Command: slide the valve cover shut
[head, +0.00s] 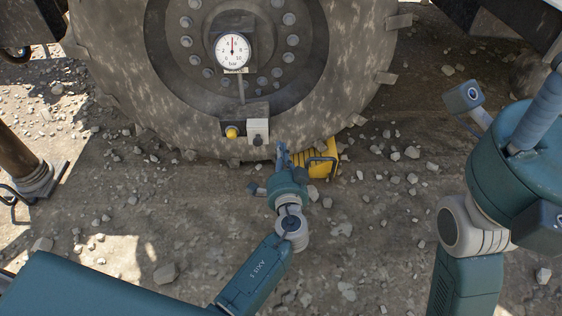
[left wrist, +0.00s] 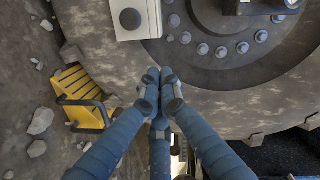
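The valve cover is a pale grey box (head: 257,131) with a dark round knob, low on the big wheel. It sits right of a yellow valve cap (head: 231,132), which is uncovered. In the left wrist view the cover (left wrist: 128,20) is at the top, beyond my fingertips. My left gripper (head: 282,150) is just below and right of the cover, apart from it. Its fingertips (left wrist: 160,80) are together with nothing between them. My right gripper (head: 540,110) is raised at the right edge; one ridged finger shows and its tips are cut off.
A yellow chock with a dark handle (head: 325,160) stands against the wheel, close right of my left gripper; it also shows in the left wrist view (left wrist: 76,90). A pressure gauge (head: 233,50) is above the valve. Stones litter the ground. A rusty post (head: 22,155) stands left.

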